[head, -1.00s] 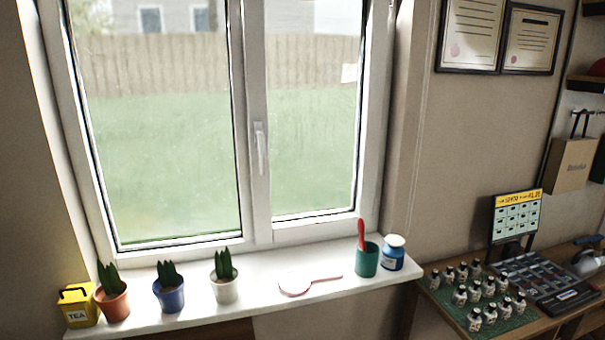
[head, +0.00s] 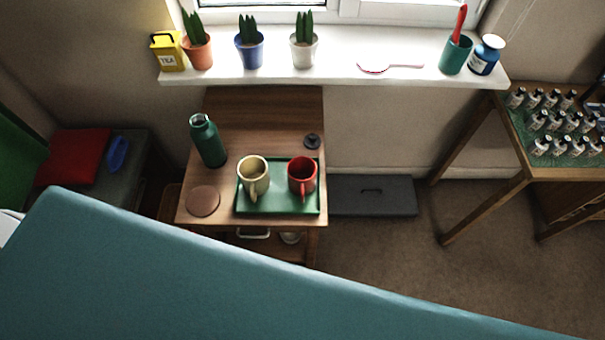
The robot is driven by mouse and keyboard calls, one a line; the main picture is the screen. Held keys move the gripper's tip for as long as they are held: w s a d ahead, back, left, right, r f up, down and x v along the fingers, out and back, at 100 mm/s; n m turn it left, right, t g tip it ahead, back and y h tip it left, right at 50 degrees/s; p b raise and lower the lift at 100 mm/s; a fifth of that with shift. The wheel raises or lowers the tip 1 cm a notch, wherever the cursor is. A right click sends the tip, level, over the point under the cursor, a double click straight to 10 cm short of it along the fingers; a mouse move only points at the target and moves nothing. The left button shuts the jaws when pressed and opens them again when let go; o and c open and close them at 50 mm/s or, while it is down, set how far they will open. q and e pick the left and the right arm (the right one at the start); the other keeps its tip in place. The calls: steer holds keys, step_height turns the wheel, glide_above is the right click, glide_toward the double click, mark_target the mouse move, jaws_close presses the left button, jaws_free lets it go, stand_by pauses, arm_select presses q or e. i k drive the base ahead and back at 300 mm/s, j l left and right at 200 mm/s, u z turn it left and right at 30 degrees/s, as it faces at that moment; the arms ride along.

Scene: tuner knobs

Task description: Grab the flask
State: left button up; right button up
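The flask (head: 207,142) is a dark green bottle with a light metallic neck ring. It stands upright and open-topped on the wooden side table (head: 268,108), left of the tray. A black round cap-like piece (head: 312,141) lies on the table to the right. Neither of my grippers shows in the head view.
A green tray (head: 278,207) beside the flask holds a cream mug (head: 253,176) and a red mug (head: 302,175). A brown coaster (head: 203,201) lies in front. A large teal surface (head: 200,285) fills the foreground. The windowsill (head: 335,55) with potted plants is behind.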

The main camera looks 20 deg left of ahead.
mark_target(203, 132)
steer(key=u, duration=1.3)
